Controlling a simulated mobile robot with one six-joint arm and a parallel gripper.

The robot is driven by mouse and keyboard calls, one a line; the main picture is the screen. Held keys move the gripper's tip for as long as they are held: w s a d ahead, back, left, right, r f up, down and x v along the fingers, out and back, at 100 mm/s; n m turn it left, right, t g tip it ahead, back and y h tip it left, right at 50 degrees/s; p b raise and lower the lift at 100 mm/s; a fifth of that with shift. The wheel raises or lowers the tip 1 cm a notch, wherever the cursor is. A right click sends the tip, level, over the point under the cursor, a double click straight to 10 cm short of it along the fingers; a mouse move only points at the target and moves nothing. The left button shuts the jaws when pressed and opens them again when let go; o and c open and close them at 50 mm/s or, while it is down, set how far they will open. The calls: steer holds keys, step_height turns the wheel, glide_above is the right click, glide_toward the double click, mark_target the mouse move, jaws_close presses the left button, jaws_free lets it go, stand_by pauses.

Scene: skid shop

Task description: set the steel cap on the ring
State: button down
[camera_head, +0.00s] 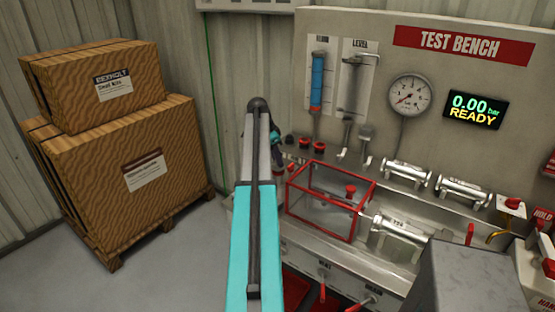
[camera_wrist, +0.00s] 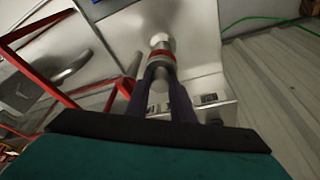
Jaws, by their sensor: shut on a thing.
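My gripper (camera_wrist: 161,74) is in the middle of the wrist view, its dark fingers shut on a small grey metal piece (camera_wrist: 161,88), which looks like the steel cap. Just beyond the fingertips is a red band (camera_wrist: 160,55) with a pale round end (camera_wrist: 159,40) above it. I cannot tell if this band is the ring, or if the cap touches it. In the head view my gripper (camera_head: 277,145) is mostly hidden behind my arm, above the left end of the bench.
A red-framed clear box (camera_head: 322,176) stands on the test bench (camera_head: 283,222), close to the right of my gripper. Steel cylinders (camera_head: 405,172) lie farther right. The back panel has a gauge (camera_head: 409,96) and a display reading 0.00 bar READY (camera_head: 475,110). Wooden crates (camera_head: 125,180) stand left.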

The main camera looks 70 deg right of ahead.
steer(key=shift+f, duration=0.4)
stand_by(0.5)
steer(key=c, duration=1.5)
jaws_free()
steer(key=o, duration=0.6)
steer(key=shift+r+p, duration=0.55)
steer(key=shift+r, duration=1.1)
steer(key=shift+r+p, duration=1.25)
steer(key=shift+r, duration=1.6)
